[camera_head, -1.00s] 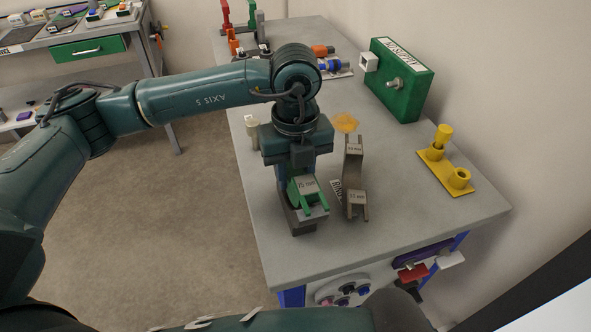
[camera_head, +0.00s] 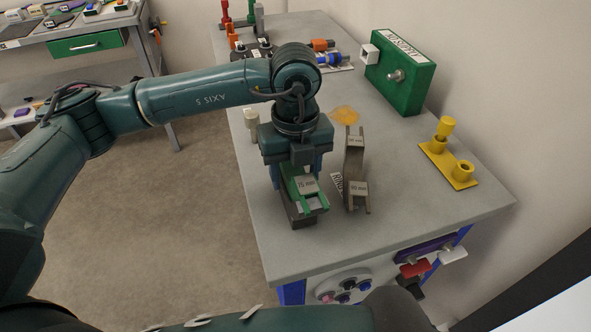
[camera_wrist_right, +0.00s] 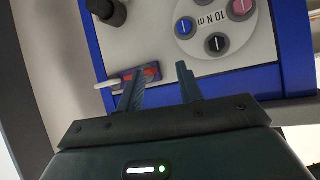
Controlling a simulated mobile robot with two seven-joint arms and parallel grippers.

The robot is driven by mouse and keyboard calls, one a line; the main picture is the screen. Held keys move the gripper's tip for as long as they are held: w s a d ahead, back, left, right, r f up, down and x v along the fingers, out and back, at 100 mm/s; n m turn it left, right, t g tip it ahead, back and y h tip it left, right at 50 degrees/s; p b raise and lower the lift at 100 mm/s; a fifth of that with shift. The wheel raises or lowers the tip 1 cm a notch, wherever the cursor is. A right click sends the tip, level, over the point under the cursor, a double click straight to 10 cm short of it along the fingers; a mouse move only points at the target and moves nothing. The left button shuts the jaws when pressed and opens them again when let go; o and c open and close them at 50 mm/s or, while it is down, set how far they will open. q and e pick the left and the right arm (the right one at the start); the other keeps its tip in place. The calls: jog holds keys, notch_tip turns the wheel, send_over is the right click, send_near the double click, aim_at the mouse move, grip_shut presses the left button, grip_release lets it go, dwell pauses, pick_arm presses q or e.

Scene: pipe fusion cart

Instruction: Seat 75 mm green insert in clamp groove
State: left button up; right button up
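The green 75 mm insert (camera_head: 306,187) is under my left gripper (camera_head: 298,165), over the dark grey clamp block (camera_head: 302,220) near the bench's left edge. The insert's label faces up and its two prongs point toward the front. The gripper appears shut on the insert's rear part, though its fingertips are largely hidden. The insert overlaps the clamp in the head view; whether it sits fully in the groove cannot be told. In the right wrist view my right gripper (camera_wrist_right: 161,82) is open and empty, its fingers apart before the bench's front panel.
A grey stepped stand (camera_head: 355,165) with labelled inserts is close to the right of my left gripper. A yellow holder (camera_head: 447,165) and a green box (camera_head: 398,75) stand farther right. The front panel (camera_wrist_right: 235,45) carries round buttons. Bench top between stand and yellow holder is clear.

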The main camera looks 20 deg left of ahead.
pick_arm(q)
jog(key=shift+o, duration=0.4)
pick_arm(e)
jog(key=shift+s+d+f, duration=0.1)
jog(key=shift+s+f, duration=0.2)
jog(key=shift+s, duration=0.15)
pick_arm(q)
jog(key=shift+r, duration=0.65)
notch_tip(320, 180, up, 12)
jog(key=shift+b, duration=0.3)
pick_arm(e)
jog(key=r, duration=0.2)
jog(key=a+r, duration=0.1)
jog(key=shift+w+a+y, duration=0.1)
jog(key=shift+w+y, duration=0.3)
